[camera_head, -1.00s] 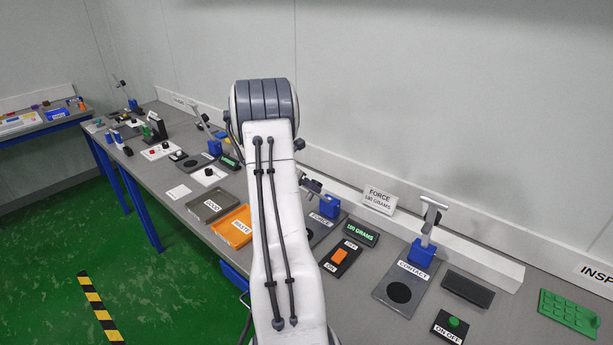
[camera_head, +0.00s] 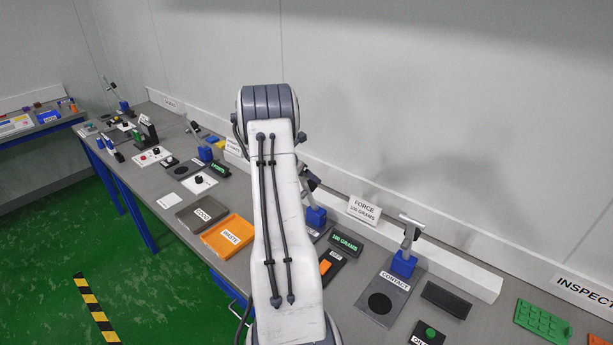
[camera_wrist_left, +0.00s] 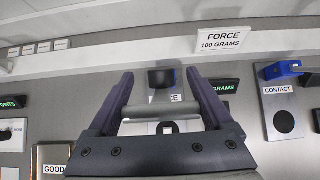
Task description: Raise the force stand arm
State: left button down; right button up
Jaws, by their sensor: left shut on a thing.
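The force stand's blue base (camera_head: 316,217) shows right of my white arm in the head view. In the left wrist view my left gripper (camera_wrist_left: 160,78) is shut on the stand arm's pale crossbar (camera_wrist_left: 150,111), which spans between the two fingers. A dark part of the stand (camera_wrist_left: 163,78) shows beyond the bar. My right gripper is not in view.
The contact stand (camera_head: 404,262), with its arm upright, is to the right on its grey plate. The force sign (camera_head: 364,210) stands behind. A green-lit display (camera_head: 345,243), an orange waste tray (camera_head: 228,236) and a grey good tray (camera_head: 202,213) are close by.

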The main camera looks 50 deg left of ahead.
pick_arm(q)
jog(key=shift+d+f, duration=0.1)
jog(key=shift+f, duration=0.1)
grip_release()
jog(key=shift+f, duration=0.1)
jog(key=b+v, duration=0.3)
jog(key=v, duration=0.7)
jog(key=shift+s, duration=0.1)
